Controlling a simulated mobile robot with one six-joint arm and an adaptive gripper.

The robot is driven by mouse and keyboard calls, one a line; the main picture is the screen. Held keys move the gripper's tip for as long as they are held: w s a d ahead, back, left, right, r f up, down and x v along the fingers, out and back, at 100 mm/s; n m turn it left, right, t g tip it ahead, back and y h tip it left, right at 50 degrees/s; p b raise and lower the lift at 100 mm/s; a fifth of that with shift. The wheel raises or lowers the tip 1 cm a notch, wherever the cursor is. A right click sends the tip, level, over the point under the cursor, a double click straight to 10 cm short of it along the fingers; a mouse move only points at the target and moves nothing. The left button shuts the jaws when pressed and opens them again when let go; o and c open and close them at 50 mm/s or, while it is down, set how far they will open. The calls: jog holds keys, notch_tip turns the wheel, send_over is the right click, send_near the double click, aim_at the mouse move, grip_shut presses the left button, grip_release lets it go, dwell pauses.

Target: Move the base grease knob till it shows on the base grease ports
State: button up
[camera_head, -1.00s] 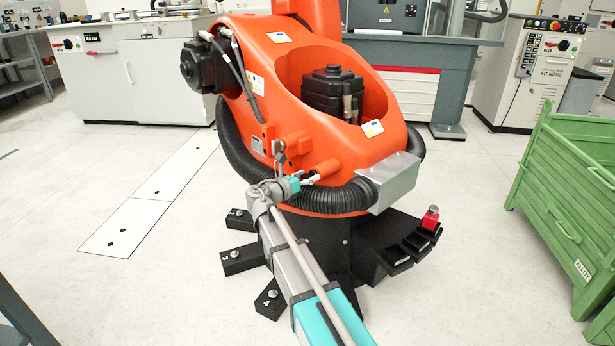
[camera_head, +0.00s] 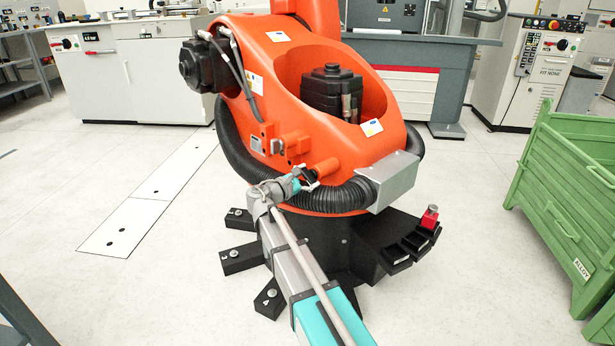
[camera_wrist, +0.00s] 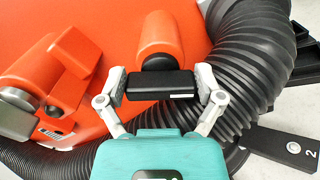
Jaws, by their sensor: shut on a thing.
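A black bar-shaped knob (camera_wrist: 160,84) with a small white label sits on the end of an orange cylinder (camera_wrist: 160,35) in the wrist view. My gripper (camera_wrist: 160,86) is shut on it, one finger at each end. In the head view, my gripper (camera_head: 308,179) is at the same dark knob (camera_head: 308,172), low on the front of the orange robot (camera_head: 300,100). What the knob's label says is too small to read.
A ribbed black hose (camera_wrist: 250,60) curves close on the right of my gripper. Orange fittings (camera_wrist: 75,55) stand to its left. A black tray holder with a red item (camera_head: 430,217) and a green crate (camera_head: 570,190) are at the right.

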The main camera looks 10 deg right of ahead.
jog(key=shift+w+m, duration=0.1)
jog(key=shift+m, duration=0.5)
jog(key=o, duration=0.9)
jog(key=shift+c, duration=0.2)
jog(key=v, duration=1.2)
